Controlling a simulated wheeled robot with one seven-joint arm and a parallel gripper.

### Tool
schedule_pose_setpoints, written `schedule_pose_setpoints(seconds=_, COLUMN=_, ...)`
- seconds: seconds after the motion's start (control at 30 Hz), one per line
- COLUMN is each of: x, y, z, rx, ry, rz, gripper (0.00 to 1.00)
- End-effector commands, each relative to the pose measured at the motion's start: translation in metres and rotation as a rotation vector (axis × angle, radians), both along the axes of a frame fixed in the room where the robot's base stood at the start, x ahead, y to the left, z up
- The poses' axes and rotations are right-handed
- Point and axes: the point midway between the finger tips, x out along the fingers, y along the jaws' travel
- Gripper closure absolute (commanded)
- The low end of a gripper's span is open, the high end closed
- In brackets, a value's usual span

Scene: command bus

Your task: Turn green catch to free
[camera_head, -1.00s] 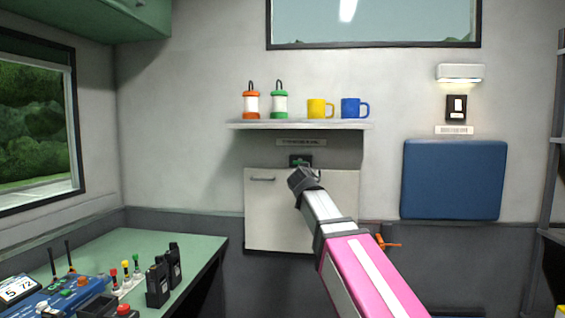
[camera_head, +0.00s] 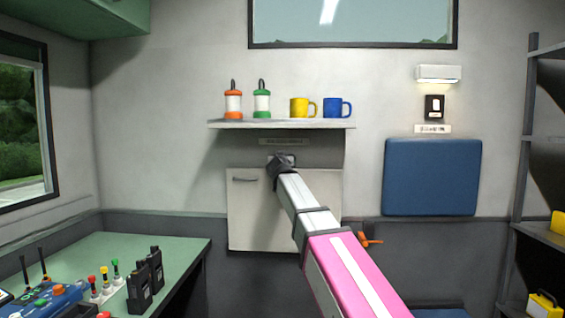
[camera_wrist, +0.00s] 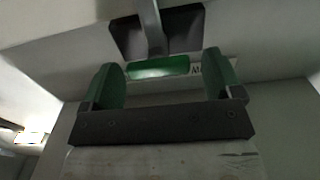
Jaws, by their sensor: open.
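The green catch (camera_wrist: 158,67) shows in the wrist view as a short green bar beside a dark plate (camera_wrist: 157,33), which a grey bar crosses. My gripper (camera_wrist: 163,62) is open, with one green finger on each side of the catch in the picture. A gap shows between the catch and each finger; I cannot tell how deep the fingers reach. In the head view my gripper (camera_head: 280,165) is at the dark plate above the cream cabinet door (camera_head: 255,215) and hides the catch. A white label is partly behind the right finger in the wrist view.
A shelf (camera_head: 225,124) with two lanterns, a yellow mug (camera_head: 302,107) and a blue mug (camera_head: 336,107) is just above my gripper. A blue wall pad (camera_head: 432,177) is to the right. A green desk (camera_head: 190,255) with radios is at left.

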Motion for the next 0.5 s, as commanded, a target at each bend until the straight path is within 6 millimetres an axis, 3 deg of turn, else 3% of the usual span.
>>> schedule_pose_setpoints(seconds=0.1, x=0.0091, y=0.0, z=0.0002, rx=0.0, ry=0.0, rz=0.0, gripper=0.15)
schedule_pose_setpoints(seconds=0.37, x=0.0093, y=-0.0004, z=-0.0001, rx=0.001, ry=0.0, rz=0.0, gripper=0.15)
schedule_pose_setpoints(seconds=0.5, x=0.0092, y=-0.0004, z=-0.0001, rx=0.001, ry=0.0, rz=0.0, gripper=0.6)
